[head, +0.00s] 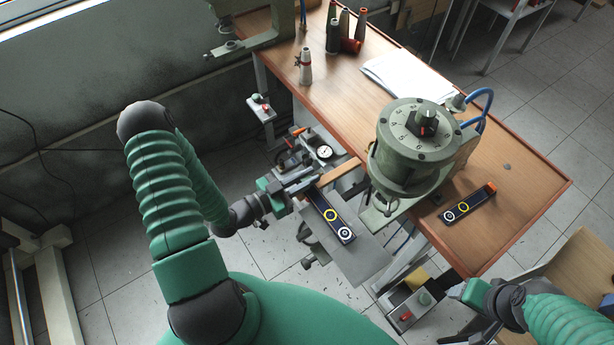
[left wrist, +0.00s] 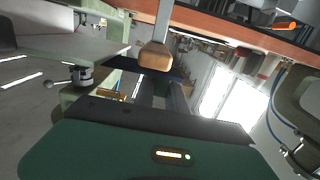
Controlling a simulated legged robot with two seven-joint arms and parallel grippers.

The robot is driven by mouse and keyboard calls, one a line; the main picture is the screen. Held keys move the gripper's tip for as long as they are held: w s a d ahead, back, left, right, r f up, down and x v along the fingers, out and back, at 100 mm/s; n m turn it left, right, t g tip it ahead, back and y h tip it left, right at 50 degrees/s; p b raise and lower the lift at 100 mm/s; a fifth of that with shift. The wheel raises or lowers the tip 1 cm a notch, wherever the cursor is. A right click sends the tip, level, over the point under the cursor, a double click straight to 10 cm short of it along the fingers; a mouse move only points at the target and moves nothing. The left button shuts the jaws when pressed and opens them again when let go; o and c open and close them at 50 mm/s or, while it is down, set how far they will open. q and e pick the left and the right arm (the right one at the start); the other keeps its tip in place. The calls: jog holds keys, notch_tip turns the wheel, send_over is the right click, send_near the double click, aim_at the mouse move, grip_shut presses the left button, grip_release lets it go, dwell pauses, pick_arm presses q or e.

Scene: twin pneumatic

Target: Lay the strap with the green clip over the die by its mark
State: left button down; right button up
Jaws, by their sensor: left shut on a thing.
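A dark strap (head: 328,212) with a yellow ring and a white ring shows at my left gripper (head: 306,186) in the head view. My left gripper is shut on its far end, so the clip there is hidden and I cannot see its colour. The strap extends toward the lower right above a grey plate (head: 362,258); I cannot tell whether it touches. A second dark strap (head: 470,203) with an orange clip lies on the table. I cannot make out the die or its mark for certain. My right gripper (head: 466,292) is at the lower right, its fingers unclear.
A green press (head: 408,150) with a numbered dial stands at the table's (head: 530,180) near edge. A wooden handle (head: 338,173) shows beside my left gripper, and in the left wrist view (left wrist: 155,56). A dial gauge (head: 324,152), thread spools (head: 334,38) and papers (head: 405,80) are farther back.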

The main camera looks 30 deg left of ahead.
pick_arm(q)
jog(key=shift+f, duration=0.25)
jog(key=c, duration=1.3)
grip_release()
jog(key=b+v, duration=0.3)
jog(key=v, duration=1.3)
jog(key=shift+s+a+b, duration=0.3)
jog(key=shift+s, duration=0.05)
